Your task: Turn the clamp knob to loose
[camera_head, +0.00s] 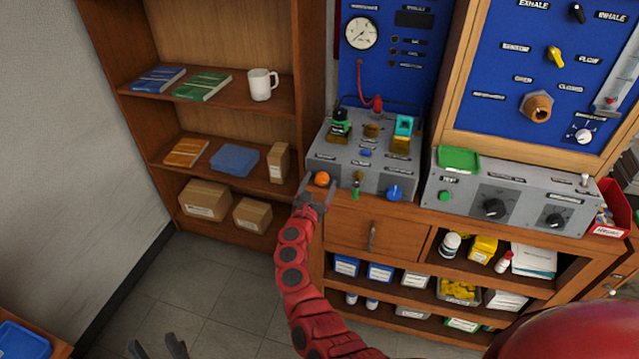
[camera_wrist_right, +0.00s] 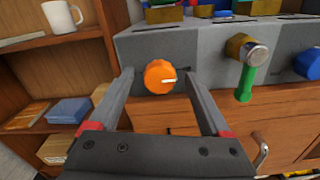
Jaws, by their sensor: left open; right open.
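An orange knob (camera_head: 321,179) sits at the left end of the front face of the grey fixture box (camera_head: 352,165). Its label cannot be read, so I cannot confirm that it is the clamp knob. In the right wrist view the orange knob (camera_wrist_right: 160,77) has a white mark pointing right. My right gripper (camera_head: 319,187) is open, with its fingers to either side of the knob; no contact shows. The right wrist view also shows these fingers (camera_wrist_right: 158,85). My left gripper (camera_head: 158,347) is open and empty, low over the floor.
On the same box face are a green lever (camera_wrist_right: 245,80) and a blue knob (camera_head: 394,193). A wooden drawer (camera_head: 350,232) is below. A shelf unit with a white mug (camera_head: 262,85) stands left. A second grey box (camera_head: 520,190) with black knobs is right.

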